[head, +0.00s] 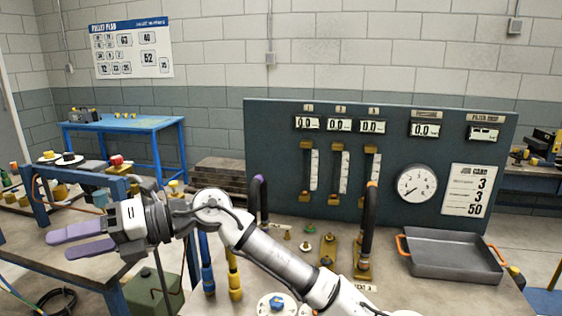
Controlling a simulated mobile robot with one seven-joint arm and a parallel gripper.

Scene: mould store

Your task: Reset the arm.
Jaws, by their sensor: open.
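My gripper (78,240) is at the left of the head view, with its two purple fingers spread apart and nothing between them. It points left, off the left side of the bench (300,245), in front of a blue-framed table (60,265). My white and grey arm stretches from the bottom middle up and left to the gripper, bent at a raised joint. It crosses in front of the bench's left part and hides some of it.
A dark panel (405,145) with displays and a dial (417,184) stands behind the bench. A grey tray (455,257) with orange handles lies at right. Black hoses (368,225), small fittings and a round white plate (277,303) stand near my arm. A green can (155,292) is below the gripper.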

